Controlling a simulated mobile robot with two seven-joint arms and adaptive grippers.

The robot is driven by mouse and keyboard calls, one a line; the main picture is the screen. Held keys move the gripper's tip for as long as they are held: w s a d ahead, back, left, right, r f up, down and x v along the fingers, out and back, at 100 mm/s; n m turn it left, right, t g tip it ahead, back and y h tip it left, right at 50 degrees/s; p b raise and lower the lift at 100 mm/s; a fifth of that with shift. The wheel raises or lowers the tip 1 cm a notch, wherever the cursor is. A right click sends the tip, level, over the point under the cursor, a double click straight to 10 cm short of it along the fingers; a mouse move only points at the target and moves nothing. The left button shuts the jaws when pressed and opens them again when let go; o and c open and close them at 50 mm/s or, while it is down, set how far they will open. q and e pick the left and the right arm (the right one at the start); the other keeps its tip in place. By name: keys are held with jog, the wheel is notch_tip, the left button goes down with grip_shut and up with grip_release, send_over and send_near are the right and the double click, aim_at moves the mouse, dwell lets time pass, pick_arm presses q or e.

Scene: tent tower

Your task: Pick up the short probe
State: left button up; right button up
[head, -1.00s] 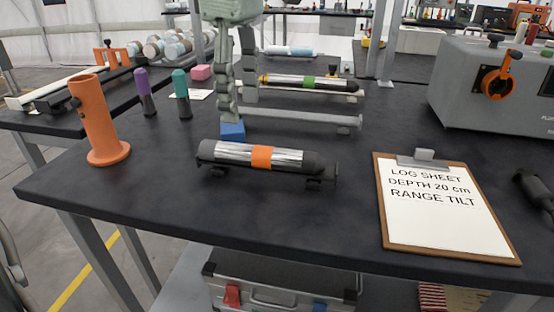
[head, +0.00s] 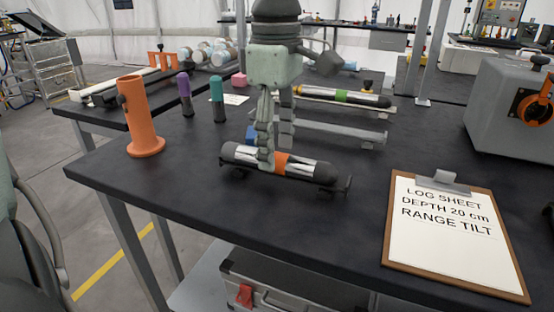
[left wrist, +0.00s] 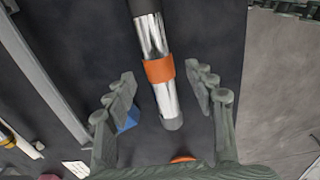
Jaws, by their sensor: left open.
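The short probe (head: 303,168), a dark cylinder with silver sections and an orange band, lies level on low dark supports near the table's front edge. In the left wrist view its orange band (left wrist: 159,70) and silver section show between the fingers. My left gripper (head: 277,153) is open and points down over the probe. One finger is on the near side, covering part of the silver left of the band; the other is behind it. The left wrist view shows the open fingers (left wrist: 161,77) on either side of the probe, apart from it. My right gripper is not in view.
A longer probe with a green band (head: 342,96) and a grey bar (head: 340,134) lie behind. An orange tube stand (head: 137,115) and purple (head: 185,94) and teal (head: 217,98) markers stand left. A clipboard (head: 447,228) lies right; a blue block (head: 251,134) sits behind the probe.

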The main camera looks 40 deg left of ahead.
pick_arm(q)
jog(key=shift+f, duration=0.9)
jog(key=shift+c, duration=0.4)
grip_shut()
